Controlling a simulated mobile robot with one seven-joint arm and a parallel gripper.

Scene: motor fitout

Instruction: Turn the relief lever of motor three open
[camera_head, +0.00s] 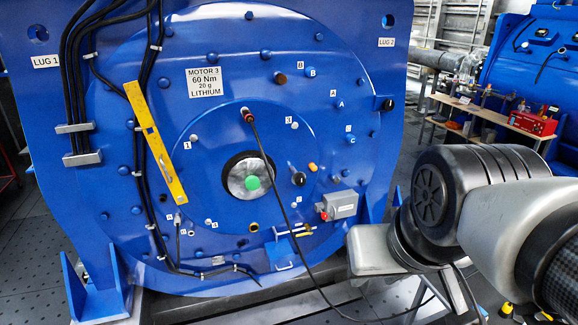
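Motor three is the big blue motor (105,195) filling the left and middle of the head view. Its white label (206,82) reads MOTOR 3, 60 Nm, 20 g, LITHIUM. A black knob (298,179) is higher on the face. My arm comes in from the right, in front of the motor's lower right side. My gripper's fingers do not show.
A black cable hangs from the face's upper middle to the lower right. A yellow bar (156,145) lies across cables at left. A grey box with a red button (341,205) is right of the valve. Behind, a wooden bench (480,115) holds a red device (533,121).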

